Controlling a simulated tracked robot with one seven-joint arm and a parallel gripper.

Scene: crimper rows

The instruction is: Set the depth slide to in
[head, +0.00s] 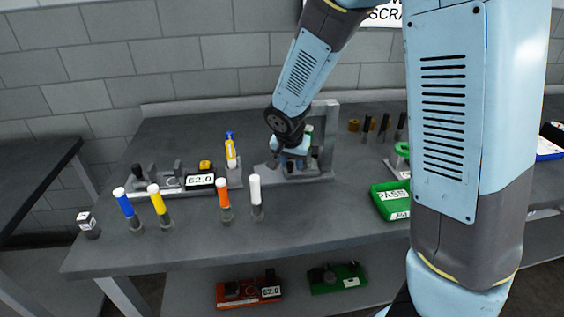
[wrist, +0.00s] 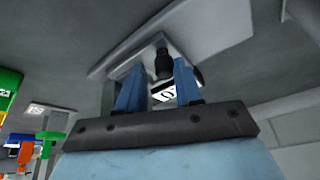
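My gripper (head: 291,160) is down at a grey stand with a tall back post (head: 331,125) on the table, in the head view. In the wrist view my gripper (wrist: 160,68) has its two blue fingers apart. A dark knob (wrist: 162,60) shows between and beyond the fingertips, with visible gaps beside it, so it does not look clamped. A white label with black marks (wrist: 166,93) lies behind the fingers, partly hidden. Which part is the depth slide, and its setting, I cannot tell; my wrist and fingers cover much of the stand.
A fixture with a "62.0" display (head: 201,181) stands left of my gripper. Blue, yellow, orange and white capped tubes (head: 224,200) stand in front of it. A green PASS tray (head: 391,200) and a green-ringed post (head: 402,150) are to the right. The front middle of the table is clear.

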